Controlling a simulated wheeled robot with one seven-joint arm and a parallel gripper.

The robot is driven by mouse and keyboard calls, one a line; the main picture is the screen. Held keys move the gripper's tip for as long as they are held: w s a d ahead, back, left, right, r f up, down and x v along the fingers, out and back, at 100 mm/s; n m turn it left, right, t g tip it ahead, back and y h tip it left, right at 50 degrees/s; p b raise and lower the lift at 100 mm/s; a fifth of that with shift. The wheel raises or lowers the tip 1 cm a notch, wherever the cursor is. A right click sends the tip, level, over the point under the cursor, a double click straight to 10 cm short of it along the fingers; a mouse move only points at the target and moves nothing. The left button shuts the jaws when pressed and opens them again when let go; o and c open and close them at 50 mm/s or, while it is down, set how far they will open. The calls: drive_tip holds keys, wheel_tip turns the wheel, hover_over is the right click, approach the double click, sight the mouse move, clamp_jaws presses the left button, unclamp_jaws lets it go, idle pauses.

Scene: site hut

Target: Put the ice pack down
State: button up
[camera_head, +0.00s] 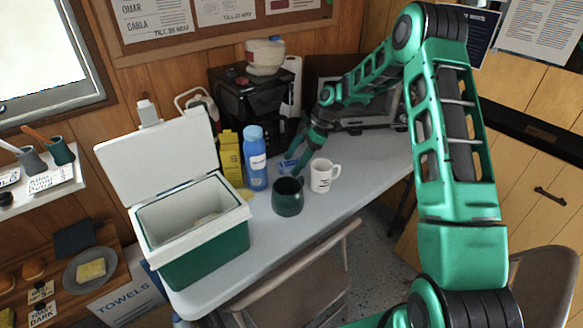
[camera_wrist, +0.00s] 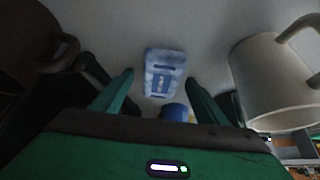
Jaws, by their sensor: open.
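The ice pack (camera_wrist: 164,58) is a small blue and white block. It lies flat on the grey table (camera_head: 325,209), and in the head view it shows as a blue patch (camera_head: 286,166) partly behind my gripper. My gripper (camera_wrist: 160,77) is open, with its two green fingers apart. In the wrist view the ice pack is between and just past the fingertips, with a gap on each side. I see no finger touching it.
A dark green mug (camera_head: 288,198) and a white mug (camera_head: 323,176) stand close by my gripper. A blue bottle (camera_head: 254,160) and yellow carton (camera_head: 230,158) stand to the left. An open green and white cooler (camera_head: 205,251) fills the table's left end. A black coffee maker (camera_head: 250,103) is behind.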

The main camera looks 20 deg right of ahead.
drive_tip(key=shift+f, duration=0.15)
drive_tip(key=c, duration=1.3)
